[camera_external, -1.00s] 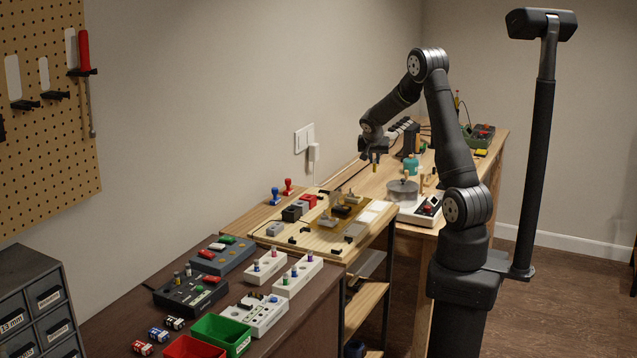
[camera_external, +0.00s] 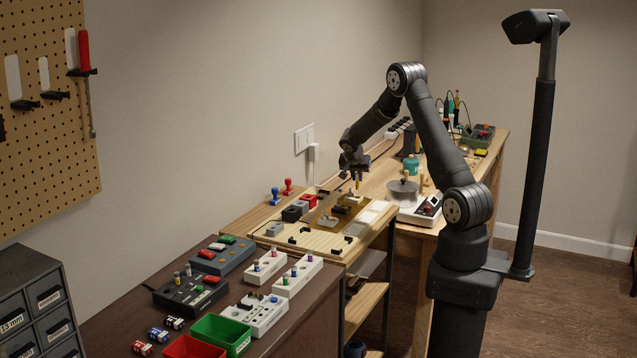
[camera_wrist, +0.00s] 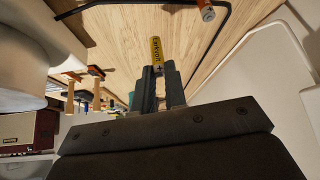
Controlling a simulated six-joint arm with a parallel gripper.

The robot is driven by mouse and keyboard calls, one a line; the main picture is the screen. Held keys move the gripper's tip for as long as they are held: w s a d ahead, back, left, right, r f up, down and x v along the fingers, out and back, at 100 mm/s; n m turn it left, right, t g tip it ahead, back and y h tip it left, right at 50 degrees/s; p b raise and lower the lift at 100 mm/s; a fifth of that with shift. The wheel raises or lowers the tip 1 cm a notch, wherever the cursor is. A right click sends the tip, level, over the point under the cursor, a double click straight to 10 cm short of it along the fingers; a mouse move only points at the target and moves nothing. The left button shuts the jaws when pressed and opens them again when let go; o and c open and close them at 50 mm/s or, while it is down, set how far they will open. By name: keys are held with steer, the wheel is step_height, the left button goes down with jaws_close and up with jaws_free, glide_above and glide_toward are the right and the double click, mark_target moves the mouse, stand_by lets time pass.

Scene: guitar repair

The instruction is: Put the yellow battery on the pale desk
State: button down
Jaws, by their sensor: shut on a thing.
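My gripper (camera_external: 356,174) is shut on the yellow battery (camera_external: 358,184), which hangs upright below the fingers in the outside view. In the wrist view the yellow battery (camera_wrist: 156,50) sticks out past the fingertips of my gripper (camera_wrist: 159,76), with its lettering and a plus sign showing. The pale desk (camera_external: 318,243) is the light wood one in the middle, beyond the dark desk. The battery appears to be in the air above the far part of this desk; its exact height is hard to tell.
An amber mat (camera_external: 330,222) with small parts lies on the pale desk, with black clips near its front. Red and blue stamps (camera_external: 288,186) stand by the wall. A round grey pot (camera_external: 402,191) stands on the workbench behind. The dark desk (camera_external: 128,299) holds bins and battery holders.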

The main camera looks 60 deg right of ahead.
steer(key=shift+w+a+f, duration=0.1)
steer(key=shift+w+f, duration=0.05)
steer(key=shift+f, duration=0.6)
steer(key=shift+w+a+f, duration=0.1)
steer(key=shift+w+f, duration=0.1)
steer(key=shift+f, duration=0.6)
steer(key=shift+w+f, duration=0.15)
steer(key=shift+f, duration=0.6)
steer(key=shift+f, duration=0.2)
steer(key=c, duration=1.5)
jaws_free()
steer(key=shift+o, duration=0.2)
steer(key=shift+r, duration=0.1)
steer(key=shift+r, duration=0.2)
steer(key=v, duration=1.2)
